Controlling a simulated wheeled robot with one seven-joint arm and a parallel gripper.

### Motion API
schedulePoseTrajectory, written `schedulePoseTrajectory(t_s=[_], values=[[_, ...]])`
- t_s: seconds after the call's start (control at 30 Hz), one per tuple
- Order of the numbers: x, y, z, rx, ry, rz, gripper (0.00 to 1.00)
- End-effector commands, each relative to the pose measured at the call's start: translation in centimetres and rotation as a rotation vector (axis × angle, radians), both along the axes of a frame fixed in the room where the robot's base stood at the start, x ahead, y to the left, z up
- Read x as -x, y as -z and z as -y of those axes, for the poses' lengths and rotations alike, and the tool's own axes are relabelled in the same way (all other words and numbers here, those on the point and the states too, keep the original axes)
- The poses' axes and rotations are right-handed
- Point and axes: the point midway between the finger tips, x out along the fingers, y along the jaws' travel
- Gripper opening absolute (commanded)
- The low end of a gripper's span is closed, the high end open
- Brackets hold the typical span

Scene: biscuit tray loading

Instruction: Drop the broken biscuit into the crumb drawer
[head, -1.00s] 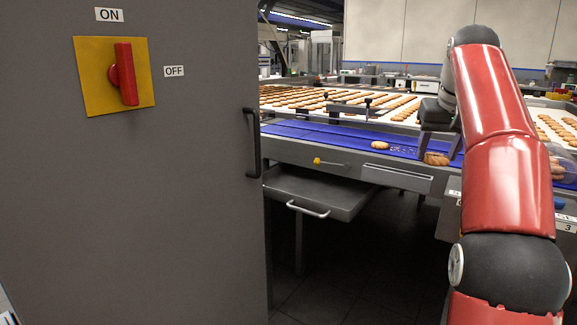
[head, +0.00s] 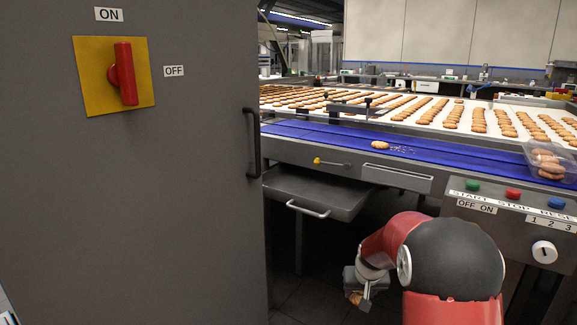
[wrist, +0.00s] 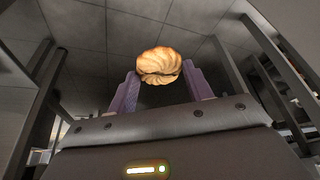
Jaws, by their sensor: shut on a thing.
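My gripper (head: 361,291) is low in the head view, below the belt and to the right of the crumb drawer. It is shut on a golden ridged biscuit (wrist: 159,62), which shows between the two purple fingertips in the wrist view. The biscuit is a small tan patch in the head view (head: 355,298). I cannot tell its broken edge from here. The grey crumb drawer (head: 345,199) hangs under the conveyor, with a pale bar handle (head: 308,209) on its front. I cannot tell how far it is pulled out.
A grey cabinet (head: 190,220) with a red switch fills the left. Another biscuit (head: 380,145) and crumbs lie on the blue belt (head: 450,155). A clear tray of biscuits (head: 560,153) stands at the right, above a button panel (head: 512,205). Dark floor lies below the drawer.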

Motion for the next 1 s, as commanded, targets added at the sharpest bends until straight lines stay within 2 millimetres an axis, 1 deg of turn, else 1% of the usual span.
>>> schedulePoseTrajectory(t_s=[0.03,0.1,0.17,0.2,0.3,0.4,0.5,0.57,1.0], values=[[1.9,2.6,-1.0,-0.001,-0.008,-0.011,0.42],[4.3,5.4,-1.9,0.0,-0.016,-0.011,0.42],[6.3,7.3,-2.6,0.0,-0.022,-0.009,0.42],[7.5,8.4,-2.9,-0.001,-0.024,-0.009,0.42],[10.2,10.3,-3.6,0.0,-0.034,-0.006,0.42],[12.0,11.4,-4.0,0.0,-0.04,-0.003,0.42],[13.0,11.9,-4.2,0.0,-0.044,0.0,0.42],[13.2,12.0,-4.3,0.0,-0.045,0.0,0.42],[13.2,12.0,-4.2,0.0,-0.044,0.001,0.42]])
